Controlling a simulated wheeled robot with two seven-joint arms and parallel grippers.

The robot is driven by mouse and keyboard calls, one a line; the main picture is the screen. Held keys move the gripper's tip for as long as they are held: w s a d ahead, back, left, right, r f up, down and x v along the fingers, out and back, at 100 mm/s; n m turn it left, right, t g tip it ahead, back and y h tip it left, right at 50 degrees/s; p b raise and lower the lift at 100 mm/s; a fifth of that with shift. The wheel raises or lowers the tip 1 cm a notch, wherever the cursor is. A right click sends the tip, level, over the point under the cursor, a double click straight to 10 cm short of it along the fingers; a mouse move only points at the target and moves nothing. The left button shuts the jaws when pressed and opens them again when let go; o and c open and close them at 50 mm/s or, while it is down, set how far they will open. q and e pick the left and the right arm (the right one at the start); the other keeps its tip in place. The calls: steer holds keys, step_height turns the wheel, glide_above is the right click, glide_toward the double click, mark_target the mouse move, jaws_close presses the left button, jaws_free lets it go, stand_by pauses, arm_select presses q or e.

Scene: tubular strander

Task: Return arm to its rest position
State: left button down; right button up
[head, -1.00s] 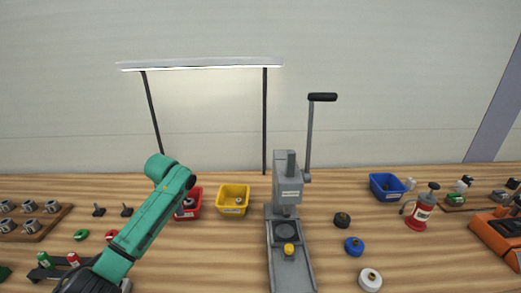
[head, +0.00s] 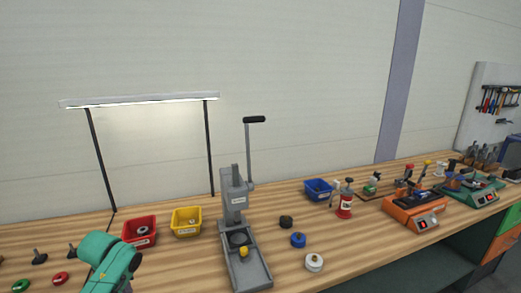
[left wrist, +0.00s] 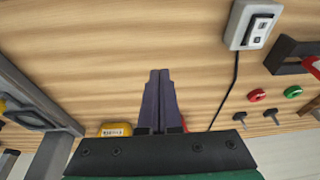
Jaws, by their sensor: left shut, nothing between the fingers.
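My left arm (head: 108,265) is green and shows at the bottom left of the head view, in front of the red bin; its gripper is outside that view. In the left wrist view my left gripper (left wrist: 159,75) has its two dark fingers together, shut and empty, over the bare wooden bench (left wrist: 165,40). My right arm and gripper are in neither view.
A grey lever press (head: 235,205) stands mid-bench. Red (head: 140,231) and yellow (head: 186,222) bins are left of it, a blue bin (head: 319,190) right. Black, blue and white round parts lie right of the press. A switch box (left wrist: 254,24) shows in the wrist view.

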arm_select(q)
steer(key=s+d+f+m, duration=0.1)
steer(key=d, duration=0.1)
steer(key=s+d+f+m, duration=0.1)
steer(key=d+f, duration=0.1)
steer(key=s+d+f, duration=0.2)
steer(key=d, duration=0.1)
steer(key=shift+s+m+h, duration=0.1)
steer(key=shift+m+h, duration=0.3)
steer(key=s+d+m+h, duration=0.1)
steer(key=s+d+m, duration=0.4)
steer(key=s, duration=1.3)
step_height(320, 180, down, 26)
steer(key=s+d+n+b, duration=0.1)
steer(key=s+d+b, duration=0.1)
steer(key=s+a+f+g, duration=0.1)
steer(key=s+a+f, duration=0.1)
steer(key=s+f, duration=1.3)
steer(key=shift+s+a+g+b, duration=0.35)
steer(key=shift+s+g+b, duration=0.05)
steer(key=shift+s, duration=0.35)
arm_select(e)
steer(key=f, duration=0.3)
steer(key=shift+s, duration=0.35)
